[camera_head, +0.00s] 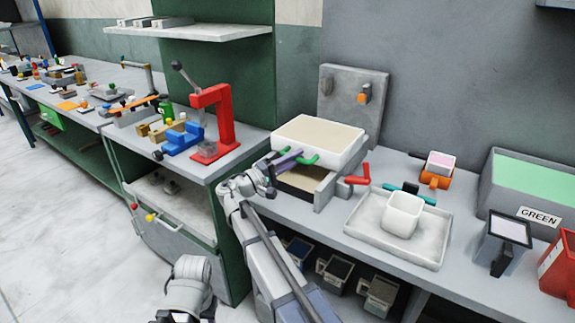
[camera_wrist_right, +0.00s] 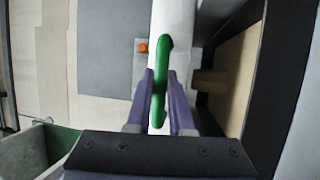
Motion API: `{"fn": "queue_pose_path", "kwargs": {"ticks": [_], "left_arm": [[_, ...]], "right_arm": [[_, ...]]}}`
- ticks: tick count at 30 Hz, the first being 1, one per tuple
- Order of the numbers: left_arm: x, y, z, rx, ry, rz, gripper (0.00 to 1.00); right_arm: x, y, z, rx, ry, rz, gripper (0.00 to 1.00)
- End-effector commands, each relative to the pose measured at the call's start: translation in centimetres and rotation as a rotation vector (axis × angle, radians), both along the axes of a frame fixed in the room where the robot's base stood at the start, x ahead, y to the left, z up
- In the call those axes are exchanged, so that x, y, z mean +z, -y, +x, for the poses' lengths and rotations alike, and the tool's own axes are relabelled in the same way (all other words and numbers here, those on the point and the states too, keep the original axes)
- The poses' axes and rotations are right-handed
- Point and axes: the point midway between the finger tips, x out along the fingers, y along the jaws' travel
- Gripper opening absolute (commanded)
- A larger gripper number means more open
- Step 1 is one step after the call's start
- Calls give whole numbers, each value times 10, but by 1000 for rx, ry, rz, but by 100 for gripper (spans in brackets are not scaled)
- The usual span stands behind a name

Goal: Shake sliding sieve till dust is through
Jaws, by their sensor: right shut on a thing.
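The sieve (camera_head: 318,140) is a white, box-like frame with a beige top surface, seated on a grey stand at the back of the right bench. A green handle (camera_head: 308,158) projects from its near side. My right gripper (camera_head: 289,160), with purple fingers, is shut on this handle. In the right wrist view, the fingers lie on both sides of the green handle (camera_wrist_right: 160,85), in front of a white wall. Below the sieve, a beige surface (camera_head: 300,178) shows in the stand. I cannot make out separate dust.
A red handle (camera_head: 357,175) stands right of the stand. A grey tray (camera_head: 425,243) holds a white cup (camera_head: 402,215). A red press (camera_head: 222,120) and blue vise (camera_head: 182,138) stand left. A grey panel (camera_head: 352,105) rises behind the sieve.

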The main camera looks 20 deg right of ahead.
Motion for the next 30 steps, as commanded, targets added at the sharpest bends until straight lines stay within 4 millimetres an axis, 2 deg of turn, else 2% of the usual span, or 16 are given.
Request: {"fn": "queue_pose_path", "kwargs": {"ticks": [1,6,16,17,24,30], "left_arm": [[0,0,0,0,0,0,50],[0,0,0,0,0,0,50],[0,0,0,0,0,0,50],[0,0,0,0,0,0,50],[0,0,0,0,0,0,50],[0,0,0,0,0,0,50]], "right_arm": [[0,10,10,-3,0,1,0],[0,28,23,-1,0,1,0],[0,32,25,2,0,0,0],[0,32,25,2,0,-1,21],[0,31,25,1,0,0,48],[0,31,24,0,0,0,50]]}}
